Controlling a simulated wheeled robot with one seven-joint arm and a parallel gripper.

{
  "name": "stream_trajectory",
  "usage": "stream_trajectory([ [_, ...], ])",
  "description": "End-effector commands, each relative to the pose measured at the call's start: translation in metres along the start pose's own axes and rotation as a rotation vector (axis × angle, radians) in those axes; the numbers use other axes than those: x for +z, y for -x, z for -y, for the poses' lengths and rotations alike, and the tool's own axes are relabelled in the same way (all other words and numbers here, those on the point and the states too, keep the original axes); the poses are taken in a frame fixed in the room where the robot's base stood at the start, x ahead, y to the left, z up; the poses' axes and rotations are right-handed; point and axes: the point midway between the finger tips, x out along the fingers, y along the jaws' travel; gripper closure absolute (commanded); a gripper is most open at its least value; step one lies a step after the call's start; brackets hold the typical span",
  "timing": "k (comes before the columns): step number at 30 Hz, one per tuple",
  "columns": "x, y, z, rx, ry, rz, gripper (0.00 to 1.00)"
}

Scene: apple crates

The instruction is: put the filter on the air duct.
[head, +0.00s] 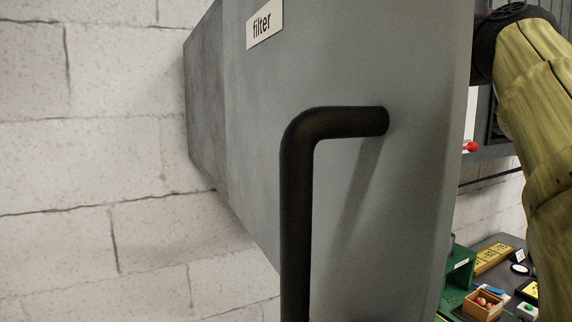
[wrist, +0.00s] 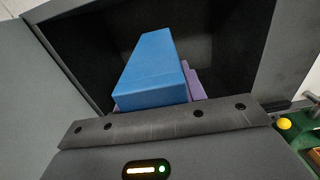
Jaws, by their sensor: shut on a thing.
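A blue box-shaped block (wrist: 150,70), perhaps the filter, shows in the wrist view inside a dark open cabinet (wrist: 265,40). Purple parts (wrist: 195,83) show at its lower edges; I cannot tell what they belong to. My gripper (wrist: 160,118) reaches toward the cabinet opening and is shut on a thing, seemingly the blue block. Its fingertips are hidden behind its dark body. I cannot make out the air duct.
The open door fills the middle of the head view, beside a white block wall (head: 90,150). At lower right a dark bench holds a green box (head: 456,275), a small wooden crate (head: 484,306) and yellow plates (head: 494,258). A yellow ball (wrist: 284,124) shows in the wrist view.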

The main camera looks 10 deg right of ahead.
Motion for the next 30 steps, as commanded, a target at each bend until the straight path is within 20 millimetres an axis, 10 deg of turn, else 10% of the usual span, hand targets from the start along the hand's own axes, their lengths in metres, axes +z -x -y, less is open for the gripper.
stream_trajectory([
  [30,0.003,-0.175,0.004,-0.006,-0.002,-0.001,0.85],
])
